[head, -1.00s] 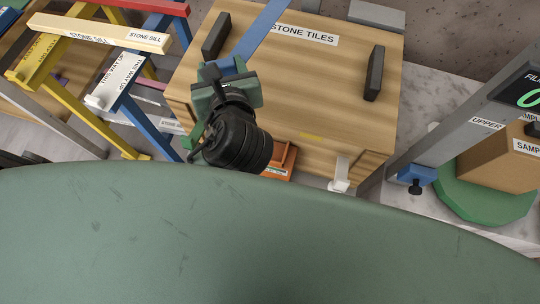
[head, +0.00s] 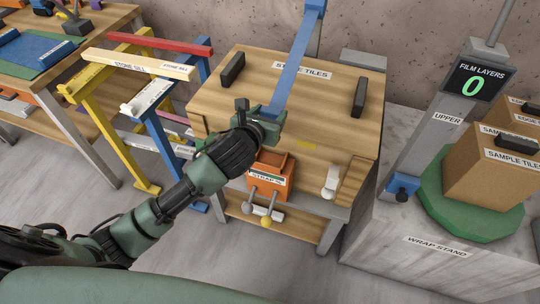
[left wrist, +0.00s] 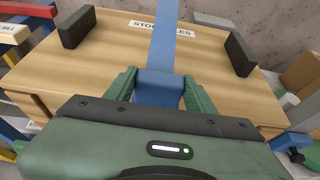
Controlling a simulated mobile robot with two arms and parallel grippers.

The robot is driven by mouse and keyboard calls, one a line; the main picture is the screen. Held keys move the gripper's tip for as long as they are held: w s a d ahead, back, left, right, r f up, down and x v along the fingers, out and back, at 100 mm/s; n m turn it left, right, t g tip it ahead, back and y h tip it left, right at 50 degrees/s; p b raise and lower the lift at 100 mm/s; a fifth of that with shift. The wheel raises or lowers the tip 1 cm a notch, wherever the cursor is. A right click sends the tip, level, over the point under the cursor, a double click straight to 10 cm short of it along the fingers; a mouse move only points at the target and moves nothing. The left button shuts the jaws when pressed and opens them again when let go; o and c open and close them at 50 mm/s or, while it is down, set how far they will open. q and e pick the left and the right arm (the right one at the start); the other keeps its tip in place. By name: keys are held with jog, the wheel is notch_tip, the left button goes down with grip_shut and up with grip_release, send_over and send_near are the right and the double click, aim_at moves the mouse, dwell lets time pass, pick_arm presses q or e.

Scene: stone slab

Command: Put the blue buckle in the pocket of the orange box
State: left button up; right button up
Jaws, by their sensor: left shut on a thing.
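The blue buckle (left wrist: 160,88) is a blue block between the two green fingers of my left gripper (left wrist: 160,95) in the left wrist view. A flat blue strap (head: 292,72) runs from it up and back across the wooden crate. In the head view my left gripper (head: 262,114) is shut on the buckle above the crate's front left part. The orange box (head: 283,190) is below and in front of the gripper at the crate's front face, with a white label. My wrist hides part of its left side. My right gripper is out of view.
The wooden crate (head: 320,112) has dark handles and a stone tiles label. Yellow and blue trestles (head: 90,100) stand at the left. Small knobbed rods (head: 264,210) show below the orange box. At the right are a wrap stand (head: 420,248) and cardboard boxes (head: 490,180).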

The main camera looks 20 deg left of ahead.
pick_arm(q)
jog(key=shift+s+d+f+b, duration=0.1)
jog(key=shift+f+b, duration=0.55)
jog(key=shift+f, duration=3.3)
jog(key=shift+s+f+b, duration=0.1)
jog(key=shift+f+b, duration=0.5)
jog(key=shift+f, duration=3.35)
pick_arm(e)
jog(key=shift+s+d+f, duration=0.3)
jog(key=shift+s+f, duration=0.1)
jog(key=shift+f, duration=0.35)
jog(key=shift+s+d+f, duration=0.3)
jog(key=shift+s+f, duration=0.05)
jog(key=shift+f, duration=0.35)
pick_arm(q)
jog(key=shift+f, duration=0.1)
jog(key=o, duration=1.4)
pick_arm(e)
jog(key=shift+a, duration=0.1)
